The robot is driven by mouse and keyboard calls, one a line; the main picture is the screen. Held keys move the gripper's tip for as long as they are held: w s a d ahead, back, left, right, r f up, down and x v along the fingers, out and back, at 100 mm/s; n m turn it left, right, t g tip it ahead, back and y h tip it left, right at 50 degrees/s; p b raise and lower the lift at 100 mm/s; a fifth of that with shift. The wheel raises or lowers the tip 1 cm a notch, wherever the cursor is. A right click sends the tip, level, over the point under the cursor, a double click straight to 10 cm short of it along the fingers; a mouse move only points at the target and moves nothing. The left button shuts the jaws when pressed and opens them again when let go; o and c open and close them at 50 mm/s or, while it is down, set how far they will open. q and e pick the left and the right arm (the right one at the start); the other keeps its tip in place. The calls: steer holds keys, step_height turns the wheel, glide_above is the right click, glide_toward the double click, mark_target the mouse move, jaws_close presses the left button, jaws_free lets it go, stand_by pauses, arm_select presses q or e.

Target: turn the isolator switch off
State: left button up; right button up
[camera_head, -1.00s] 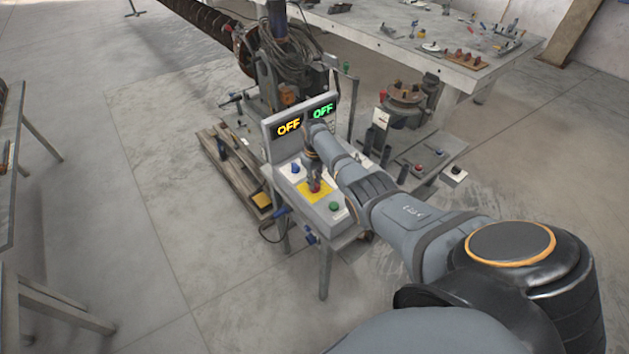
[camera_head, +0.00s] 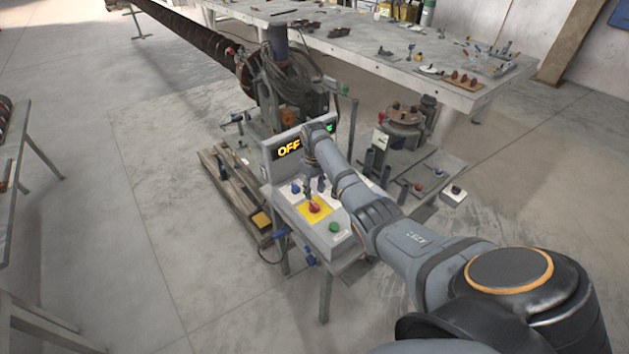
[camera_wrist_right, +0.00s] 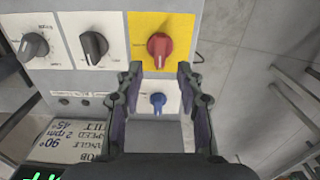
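The red rotary knob (camera_head: 314,207) on a yellow plate (camera_head: 302,211) looks like the isolator switch. It sits on the grey sloped control box and also shows in the right wrist view (camera_wrist_right: 159,47), its handle pointing roughly along the picture's vertical. My right gripper (camera_head: 314,184) is over the box, just behind the red knob. In the wrist view its fingers (camera_wrist_right: 158,74) are apart and empty, with the red knob beyond their tips. A blue knob (camera_wrist_right: 158,101) shows between the fingers, on the panel below. My left gripper is not in view.
Black knobs (camera_wrist_right: 94,45) lie beside the yellow plate. A display (camera_head: 288,148) reads OFF; my arm hides most of the other display. A pallet (camera_head: 232,190) lies left, and a long workbench (camera_head: 380,50) stands behind.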

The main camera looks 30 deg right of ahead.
mark_target(315, 203)
step_height(315, 203, up, 6)
steer(key=shift+r, duration=0.15)
stand_by(0.5)
